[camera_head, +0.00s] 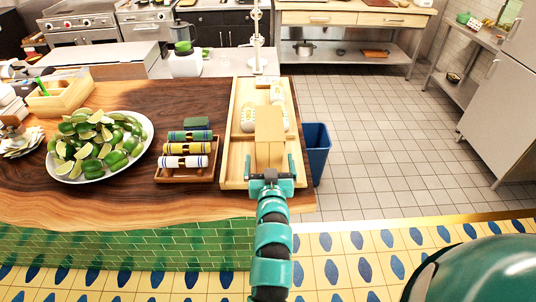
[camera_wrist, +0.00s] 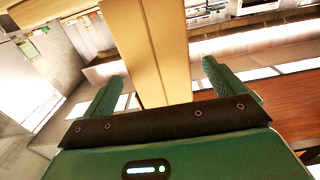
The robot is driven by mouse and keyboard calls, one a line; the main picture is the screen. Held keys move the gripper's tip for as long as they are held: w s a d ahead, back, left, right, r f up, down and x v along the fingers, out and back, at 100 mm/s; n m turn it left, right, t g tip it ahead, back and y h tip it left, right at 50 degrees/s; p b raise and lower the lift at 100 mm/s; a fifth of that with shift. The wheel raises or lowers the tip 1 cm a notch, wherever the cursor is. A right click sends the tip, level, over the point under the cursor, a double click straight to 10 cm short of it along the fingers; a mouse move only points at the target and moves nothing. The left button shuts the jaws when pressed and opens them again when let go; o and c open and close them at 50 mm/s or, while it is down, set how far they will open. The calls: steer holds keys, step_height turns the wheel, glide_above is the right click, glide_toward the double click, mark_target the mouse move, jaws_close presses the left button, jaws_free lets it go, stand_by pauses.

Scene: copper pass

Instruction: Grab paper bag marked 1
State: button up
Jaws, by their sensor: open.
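A tan paper bag (camera_head: 269,130) stands upright in the light wooden tray (camera_head: 234,154) at the right end of the counter. No number shows on its visible faces. My gripper (camera_head: 271,165) is open at the bag's near side, with one finger toward each side of it. In the wrist view the bag (camera_wrist: 150,50) rises between the two green fingers of my gripper (camera_wrist: 166,85). Gaps show between the bag and each finger. The bag's lower part is hidden behind the gripper's dark front edge.
White wrapped items (camera_head: 248,117) lie in the tray beside and behind the bag. Left of it are a small tray of rolled towels (camera_head: 185,174) and a plate of limes (camera_head: 146,142). A blue bin (camera_head: 317,150) stands on the floor at right. A metal stand (camera_head: 258,40) rises behind the tray.

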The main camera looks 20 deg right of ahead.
steer(key=shift+p+x, duration=1.55)
steer(key=shift+x, duration=1.75)
steer(key=shift+f, duration=0.2)
steer(key=c, duration=1.1)
steer(key=shift+o, duration=0.2)
